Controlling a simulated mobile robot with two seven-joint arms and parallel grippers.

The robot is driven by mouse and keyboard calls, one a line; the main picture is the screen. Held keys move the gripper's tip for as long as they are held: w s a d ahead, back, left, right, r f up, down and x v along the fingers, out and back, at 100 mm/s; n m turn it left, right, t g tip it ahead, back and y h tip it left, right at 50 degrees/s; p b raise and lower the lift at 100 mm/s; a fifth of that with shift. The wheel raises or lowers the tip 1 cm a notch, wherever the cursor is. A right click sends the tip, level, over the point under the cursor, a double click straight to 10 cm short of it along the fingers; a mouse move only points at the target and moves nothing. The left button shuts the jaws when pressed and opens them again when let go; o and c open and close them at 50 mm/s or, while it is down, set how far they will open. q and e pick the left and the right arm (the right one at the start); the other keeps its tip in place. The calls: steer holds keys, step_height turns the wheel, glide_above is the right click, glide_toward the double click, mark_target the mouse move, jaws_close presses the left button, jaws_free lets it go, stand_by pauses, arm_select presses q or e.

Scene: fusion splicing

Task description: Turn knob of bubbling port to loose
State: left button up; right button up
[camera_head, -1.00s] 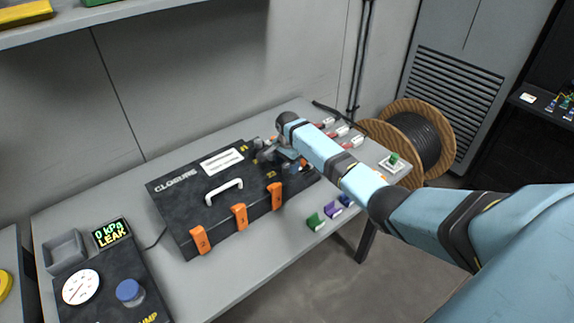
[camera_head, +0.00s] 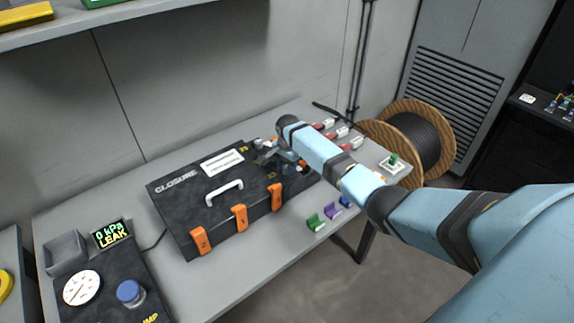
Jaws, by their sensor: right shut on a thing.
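A black closure box (camera_head: 190,207) lies on the grey table, with a white handle (camera_head: 224,191) and orange latches on its front edge. My right gripper (camera_head: 266,158) is at the box's right end, beside the small port fittings there. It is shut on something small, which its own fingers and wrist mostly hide. I take this to be the bubbling port knob, but its turn position cannot be read. My left gripper is not in view.
A pump unit (camera_head: 107,285) with a gauge, blue-capped part and a "0 kPa LEAK" display (camera_head: 112,233) stands at the left. Green, purple and blue clips (camera_head: 316,222) lie near the front edge. A cable reel (camera_head: 408,112) stands behind my right arm.

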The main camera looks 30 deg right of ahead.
steer(key=n+p, duration=0.2)
steer(key=n, duration=0.1)
steer(key=shift+r+n, duration=0.15)
steer(key=shift+n, duration=0.25)
steer(key=n+p, duration=0.1)
steer(key=n, duration=0.1)
steer(key=shift+n+p, duration=0.3)
steer(key=shift+n, duration=0.1)
steer(key=n+p, duration=0.1)
steer(key=n, duration=0.3)
steer(key=shift+w+a, duration=0.1)
steer(key=n, duration=0.9)
steer(key=shift+f+n+g, duration=0.2)
steer(key=shift+n+g, duration=0.1)
steer(key=n, duration=0.5)
steer(key=shift+a, duration=0.1)
steer(key=n+b, duration=0.1)
steer(key=n, duration=0.4)
steer(key=shift+n, duration=0.4)
steer(key=n, duration=0.4)
steer(key=shift+b, duration=0.4)
steer(key=shift+n, duration=0.3)
